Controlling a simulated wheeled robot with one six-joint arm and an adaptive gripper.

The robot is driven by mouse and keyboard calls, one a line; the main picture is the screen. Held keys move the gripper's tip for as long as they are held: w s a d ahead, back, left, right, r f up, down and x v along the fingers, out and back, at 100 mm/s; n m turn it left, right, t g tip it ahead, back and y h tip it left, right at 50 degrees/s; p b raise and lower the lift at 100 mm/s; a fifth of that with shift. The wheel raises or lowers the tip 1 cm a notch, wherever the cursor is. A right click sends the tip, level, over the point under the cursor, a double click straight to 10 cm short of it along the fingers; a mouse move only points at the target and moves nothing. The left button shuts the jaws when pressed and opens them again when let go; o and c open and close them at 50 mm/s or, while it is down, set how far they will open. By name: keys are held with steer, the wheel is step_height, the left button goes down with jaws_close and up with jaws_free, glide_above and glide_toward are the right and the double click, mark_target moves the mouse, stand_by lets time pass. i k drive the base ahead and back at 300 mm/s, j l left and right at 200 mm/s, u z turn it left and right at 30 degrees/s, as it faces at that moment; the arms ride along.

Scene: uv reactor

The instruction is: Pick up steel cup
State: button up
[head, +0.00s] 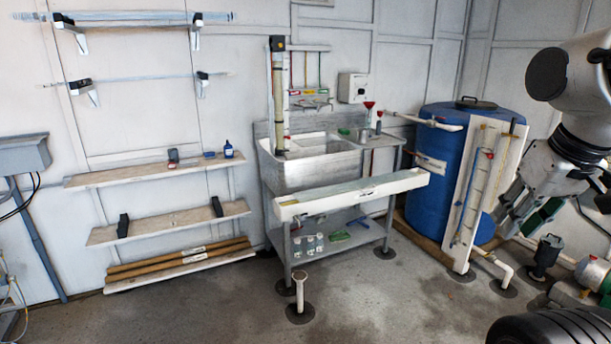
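A small grey metal cup (363,135) stands on the right-hand drainboard of the steel sink bench (385,140). It looks like the steel cup, but it is tiny in the head view and its details are unclear. A red-topped item and a small red-and-grey item are close beside it.
A long white trough (350,194) runs along the bench front. The blue barrel (425,185) stands right of the bench, with a white panel and pipes before it. Wall shelves (150,173) are at left. A short white pipe (300,290) rises from the floor; open floor lies front left.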

mark_target(362, 132)
steer(key=i+l+u, duration=0.75)
steer(key=i+l, duration=0.2)
steer(key=i+l+u, duration=0.1)
steer(key=l, duration=0.35)
steer(key=i+l, duration=0.25)
steer(key=i+l+u, duration=0.1)
steer(key=l, duration=0.3)
steer(key=i+l+u, duration=0.1)
steer(key=i+l, duration=0.3)
steer(key=l, duration=0.3)
steer(key=i+l+u, duration=0.1)
steer(key=l, duration=0.25)
steer(key=i+l, duration=0.15)
steer(key=l, duration=0.2)
steer(key=i+l, duration=0.2)
steer(key=l, duration=0.15)
steer(key=i+l, duration=0.15)
steer(key=l, duration=0.25)
steer(key=i+l, duration=0.15)
steer(key=l, duration=0.2)
